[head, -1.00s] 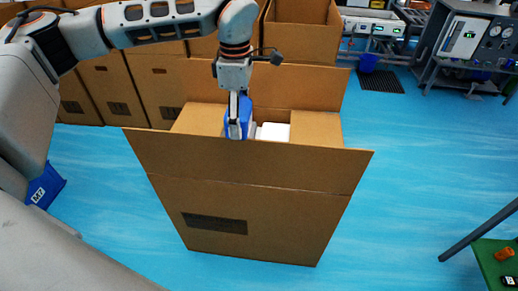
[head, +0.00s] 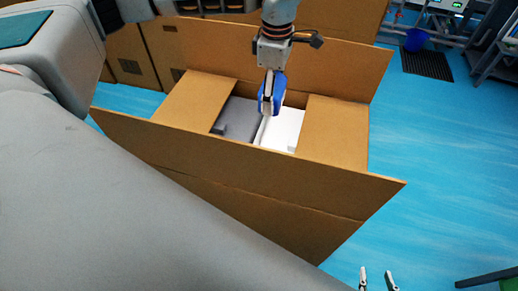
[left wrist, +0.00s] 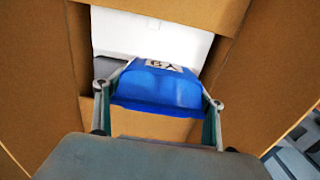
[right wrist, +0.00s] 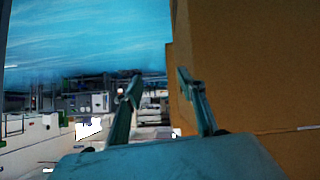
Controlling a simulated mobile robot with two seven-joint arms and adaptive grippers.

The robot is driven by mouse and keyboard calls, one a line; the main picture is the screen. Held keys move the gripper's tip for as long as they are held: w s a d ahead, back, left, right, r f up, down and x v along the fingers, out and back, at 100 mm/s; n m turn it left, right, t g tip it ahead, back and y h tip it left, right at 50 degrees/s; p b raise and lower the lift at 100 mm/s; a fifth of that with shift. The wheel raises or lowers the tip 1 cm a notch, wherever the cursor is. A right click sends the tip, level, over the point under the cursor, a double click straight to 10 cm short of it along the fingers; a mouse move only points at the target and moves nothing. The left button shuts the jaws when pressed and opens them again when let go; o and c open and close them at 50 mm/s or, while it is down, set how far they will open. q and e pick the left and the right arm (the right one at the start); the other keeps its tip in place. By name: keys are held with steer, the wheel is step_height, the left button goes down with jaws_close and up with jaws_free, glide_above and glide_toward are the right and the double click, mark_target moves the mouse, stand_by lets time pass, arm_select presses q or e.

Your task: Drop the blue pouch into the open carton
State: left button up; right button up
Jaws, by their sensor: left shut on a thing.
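The open carton (head: 250,172) is a large brown cardboard box with its flaps spread out. The blue pouch (head: 279,96) is held by my left gripper (head: 269,108) over the carton's opening. In the left wrist view the pouch (left wrist: 160,88), with a printed label on top, sits between the two fingers (left wrist: 160,112). The pouch's exact height above the contents is unclear. My right gripper (head: 377,278) is at the bottom of the head view, outside the carton, its fingers apart. In the right wrist view it (right wrist: 157,82) is empty beside a brown cardboard surface (right wrist: 245,75).
Inside the carton lie a white box (head: 283,128) and a grey item (head: 238,120). More brown cartons (head: 130,62) stand behind on the left. A blue bucket (head: 416,40) and a dark mat (head: 427,63) are at the back right. Blue floor (head: 440,150) is clear on the right.

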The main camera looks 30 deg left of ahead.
arm_select(q)
steer(key=f, duration=0.7)
steer(key=f+b, duration=0.1)
steer(key=f, duration=0.6)
steer(key=f+b, duration=0.1)
steer(key=f, duration=0.6)
steer(key=shift+w+f, duration=0.25)
steer(key=shift+f, duration=0.15)
steer(key=shift+f, duration=0.2)
steer(key=o, duration=1.1)
step_height(320, 180, up, 12)
steer(key=shift+r+p, duration=0.2)
steer(key=shift+p, duration=0.45)
